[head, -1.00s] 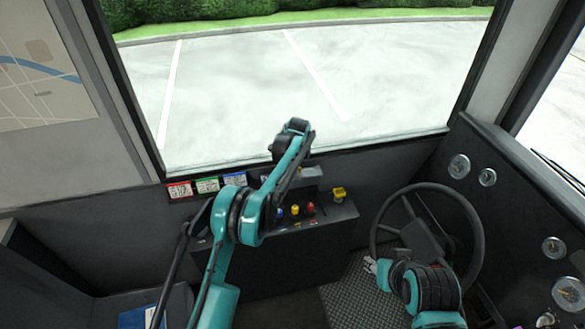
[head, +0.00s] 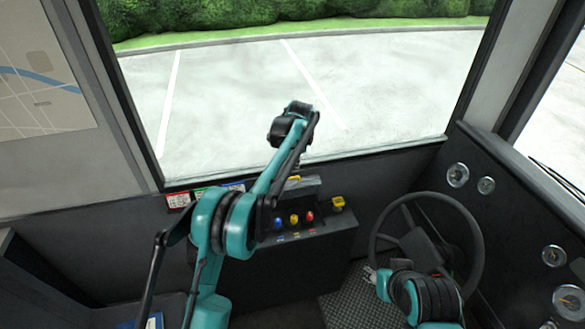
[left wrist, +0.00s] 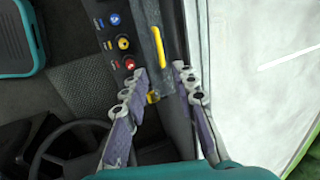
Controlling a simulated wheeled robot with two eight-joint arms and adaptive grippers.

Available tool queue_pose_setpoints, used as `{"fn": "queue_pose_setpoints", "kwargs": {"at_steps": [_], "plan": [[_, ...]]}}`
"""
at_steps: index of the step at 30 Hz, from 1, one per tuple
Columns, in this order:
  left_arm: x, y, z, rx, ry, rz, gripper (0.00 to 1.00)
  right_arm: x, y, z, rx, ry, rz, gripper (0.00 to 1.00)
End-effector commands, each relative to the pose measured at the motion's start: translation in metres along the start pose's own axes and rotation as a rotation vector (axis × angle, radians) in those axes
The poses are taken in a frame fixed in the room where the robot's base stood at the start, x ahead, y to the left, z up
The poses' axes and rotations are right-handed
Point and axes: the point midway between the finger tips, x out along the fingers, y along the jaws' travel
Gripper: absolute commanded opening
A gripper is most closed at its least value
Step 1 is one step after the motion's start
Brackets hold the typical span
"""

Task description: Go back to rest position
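My left arm reaches up in front of the windscreen in the head view, and its gripper there is hidden behind its own wrist. In the left wrist view my left gripper (left wrist: 160,75) is open, its two fingers apart with nothing held between them. Beyond the fingertips is the control console with a blue, a yellow and a red knob (left wrist: 129,63), and a yellow handle (left wrist: 158,45) beside them. My right gripper (head: 371,275) is at the lower left of the steering wheel, small and partly hidden by its own arm; its fingers are too small to read.
The control console (head: 335,232) stands under the windscreen with a yellow part (head: 338,204) at its right end. The steering wheel (head: 478,240) is close to my right arm. Gauges (head: 458,175) line the right dashboard. Coloured cards (head: 178,201) hang left of the console.

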Motion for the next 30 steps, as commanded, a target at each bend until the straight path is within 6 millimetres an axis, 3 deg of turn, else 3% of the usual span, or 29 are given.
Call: {"fn": "queue_pose_setpoints", "kwargs": {"at_steps": [19, 25, 30], "plan": [[-0.013, 0.001, 0.005, -0.019, 0.004, -0.003, 0.28, 0.001, 0.0, 0.001, 0.0, 0.0, 0.0, 0.4], [-0.064, 0.018, 0.039, -0.172, 0.036, -0.029, 0.28, 0.005, 0.0, 0.003, 0.0, 0.0, 0.0, 0.4], [-0.115, 0.052, 0.083, -0.364, 0.08, -0.059, 0.28, 0.009, 0.0, 0.006, 0.0, 0.0, 0.0, 0.4]]}}
